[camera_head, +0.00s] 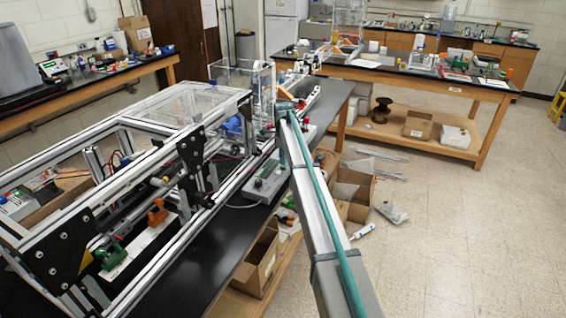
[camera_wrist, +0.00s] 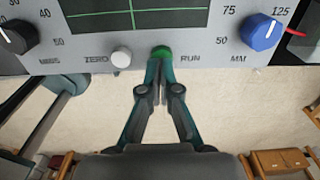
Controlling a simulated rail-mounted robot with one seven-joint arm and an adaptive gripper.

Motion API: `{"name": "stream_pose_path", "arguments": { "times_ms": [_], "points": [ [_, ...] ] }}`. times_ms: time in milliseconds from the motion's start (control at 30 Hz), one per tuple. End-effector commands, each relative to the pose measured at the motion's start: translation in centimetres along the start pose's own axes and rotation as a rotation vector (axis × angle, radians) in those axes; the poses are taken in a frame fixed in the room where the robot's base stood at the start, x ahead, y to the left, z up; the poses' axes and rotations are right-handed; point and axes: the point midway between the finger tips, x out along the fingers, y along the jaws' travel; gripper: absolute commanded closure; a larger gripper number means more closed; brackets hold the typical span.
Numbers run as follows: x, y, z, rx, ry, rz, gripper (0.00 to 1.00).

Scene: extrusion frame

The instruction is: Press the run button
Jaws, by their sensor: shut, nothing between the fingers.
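The run button is a small green round button (camera_wrist: 162,51) on a light grey panel (camera_wrist: 205,62), with the word RUN printed to its right. It sits at the upper middle of the wrist view. My gripper (camera_wrist: 160,72) is shut and empty, its fingertips together just below the button in the picture. The tips overlap the button's lower edge, and I cannot tell whether they touch it. In the head view my arm reaches away toward the bench, and I cannot make out the fingertips or the button there.
A white button (camera_wrist: 121,57) by the word ZERO is left of the run button. A blue knob (camera_wrist: 261,32) is at the right, a black knob (camera_wrist: 16,37) at the left, and a dark screen (camera_wrist: 130,14) above. The extrusion frame (camera_head: 120,125) stands on the black bench (camera_head: 190,262).

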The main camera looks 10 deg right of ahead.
Motion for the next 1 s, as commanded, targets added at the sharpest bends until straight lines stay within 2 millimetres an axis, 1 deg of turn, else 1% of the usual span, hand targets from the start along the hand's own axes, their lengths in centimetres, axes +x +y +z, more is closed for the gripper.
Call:
{"name": "stream_pose_path", "arguments": {
  "times_ms": [33, 100, 300, 400, 500, 600, 700, 1000],
  "points": [
    [-1.8, -0.1, 0.0, 0.000, -0.003, -0.005, 1.00],
    [-2.6, -0.2, 0.1, 0.000, -0.004, -0.007, 1.00],
    [-7.0, -0.3, 0.1, 0.000, -0.005, -0.008, 1.00],
    [-8.9, -0.3, 0.2, 0.000, -0.006, -0.009, 1.00],
    [-10.2, -0.3, 0.2, 0.000, -0.006, -0.008, 1.00],
    [-11.2, -0.2, 0.1, 0.000, -0.006, -0.009, 1.00],
    [-11.6, -0.2, 0.1, 0.000, -0.005, -0.007, 1.00],
    [-11.8, -0.2, 0.1, 0.000, -0.005, -0.008, 1.00]
  ]
}}
